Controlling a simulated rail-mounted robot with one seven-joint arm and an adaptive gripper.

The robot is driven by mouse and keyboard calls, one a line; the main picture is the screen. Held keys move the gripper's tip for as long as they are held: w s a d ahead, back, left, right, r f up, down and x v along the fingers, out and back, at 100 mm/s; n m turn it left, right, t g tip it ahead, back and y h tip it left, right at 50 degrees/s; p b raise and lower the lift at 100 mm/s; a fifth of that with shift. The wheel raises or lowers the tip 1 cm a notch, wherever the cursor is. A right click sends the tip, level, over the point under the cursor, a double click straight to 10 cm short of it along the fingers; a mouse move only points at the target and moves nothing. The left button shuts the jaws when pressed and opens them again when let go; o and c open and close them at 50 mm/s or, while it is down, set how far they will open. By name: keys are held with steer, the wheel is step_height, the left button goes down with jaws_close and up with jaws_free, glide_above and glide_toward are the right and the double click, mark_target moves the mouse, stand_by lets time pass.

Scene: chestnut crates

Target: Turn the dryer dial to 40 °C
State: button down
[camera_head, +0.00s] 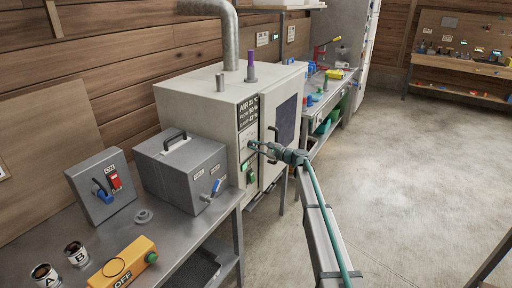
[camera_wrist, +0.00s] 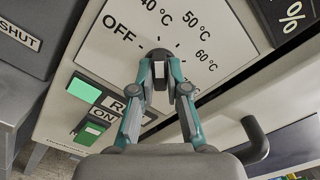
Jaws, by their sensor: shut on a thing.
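The dryer (camera_head: 190,108) is a cream cabinet with a dark readout (camera_head: 248,108) reading about "AIR 22 °C". Its white dial plate (camera_wrist: 110,45) is marked OFF, 40, 50 and 60 °C in the wrist view. The small dark dial knob (camera_wrist: 159,52) sits at the middle of these marks. My gripper (camera_wrist: 160,62) is shut on the knob, one fingertip on each side. It also shows at the dryer front in the head view (camera_head: 254,145). The fingers cover part of the knob, and I cannot tell which mark it points to.
Below the dial are a green light (camera_wrist: 84,89) and a green ON switch (camera_wrist: 90,130). A dark door handle (camera_wrist: 254,138) stands close on the right. A grey box (camera_head: 180,172) and a lever panel (camera_head: 98,190) are on the bench at left. Open floor lies right.

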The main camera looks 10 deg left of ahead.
steer(key=shift+w+a+r, duration=0.1)
steer(key=shift+a+r, duration=0.1)
steer(key=c, duration=1.3)
jaws_free()
steer(key=shift+o, duration=0.7)
steer(key=shift+a+f, duration=0.1)
steer(key=shift+f, duration=0.1)
steer(key=v, duration=1.2)
